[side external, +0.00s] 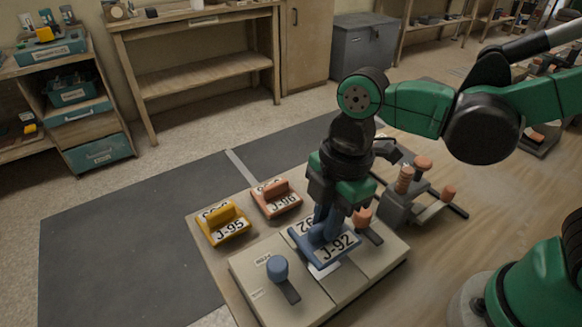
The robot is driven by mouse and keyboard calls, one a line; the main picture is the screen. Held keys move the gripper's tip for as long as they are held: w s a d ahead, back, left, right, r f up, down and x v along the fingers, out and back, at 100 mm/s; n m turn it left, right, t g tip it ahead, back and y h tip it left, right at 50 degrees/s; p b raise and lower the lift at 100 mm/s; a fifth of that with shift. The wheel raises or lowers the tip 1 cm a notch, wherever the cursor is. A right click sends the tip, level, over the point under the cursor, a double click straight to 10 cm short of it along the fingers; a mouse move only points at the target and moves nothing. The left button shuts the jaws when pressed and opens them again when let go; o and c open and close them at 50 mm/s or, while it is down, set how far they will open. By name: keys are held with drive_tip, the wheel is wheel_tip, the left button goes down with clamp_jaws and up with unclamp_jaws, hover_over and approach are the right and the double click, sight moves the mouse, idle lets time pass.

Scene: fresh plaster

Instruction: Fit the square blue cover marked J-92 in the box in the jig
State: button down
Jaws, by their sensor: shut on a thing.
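The square blue cover marked J-92 (338,247) is in my gripper (326,222), which is shut on its raised blue handle. The cover sits over the middle of the beige jig (258,277). A white edge shows just under the cover's front corner; it may be part of the box, which the cover otherwise hides. I cannot tell whether the cover is seated or held slightly above.
A yellow cover marked J-95 (222,224) and an orange cover marked J-96 (276,199) lie on the board behind the jig. A blue knob (277,268) stands on the jig's left part. A grey fixture with orange knobs (407,206) stands at the right.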

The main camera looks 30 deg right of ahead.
drive_tip(key=shift+f, duration=0.15)
drive_tip(key=shift+f, duration=0.8)
drive_tip(key=shift+f, duration=0.15)
idle(0.4)
drive_tip(key=shift+f, duration=0.7)
drive_tip(key=shift+f, duration=0.1)
idle(0.4)
drive_tip(key=shift+c, duration=2.1)
unclamp_jaws()
